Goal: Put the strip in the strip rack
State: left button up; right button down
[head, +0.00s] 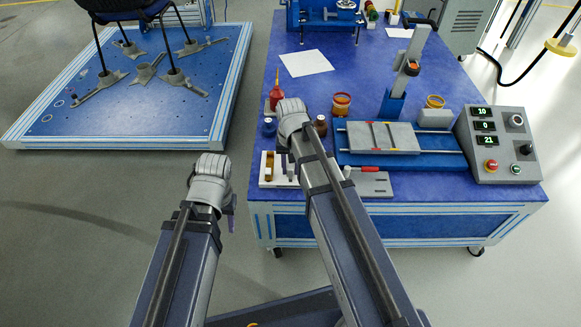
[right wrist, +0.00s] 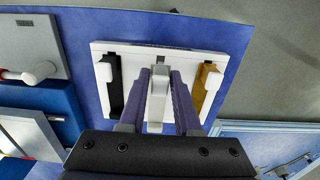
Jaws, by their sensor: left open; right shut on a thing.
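The white rack (head: 264,180), which I take for the strip rack, lies at the table's front left edge, partly hidden by my right arm. In the right wrist view the rack (right wrist: 135,53) has a black piece at left and an amber piece at right. My right gripper (right wrist: 158,80) is shut on a pale strip (right wrist: 160,72) over the rack's middle, between these pieces. I cannot tell whether the strip touches the rack or is seated in it. In the head view my right gripper's fingertips are hidden behind its wrist. My left gripper (head: 212,180) is open and empty, off the table's left side.
A grey plate with a red-handled tool (head: 362,168) lies right of the rack. Behind are a blue fixture with a grey panel (head: 385,137), a red bottle (head: 276,95) and an orange jar (head: 341,104). A control box (head: 497,145) stands at right.

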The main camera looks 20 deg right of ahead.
jog(key=shift+f+b, duration=1.15)
jog(key=shift+f, duration=0.05)
jog(key=c, duration=0.5)
grip_release()
jog(key=shift+r, duration=0.1)
jog(key=shift+r, duration=0.1)
notch_tip(320, 180, up, 8)
jog(key=p, duration=0.8)
jog(key=shift+f, duration=0.2)
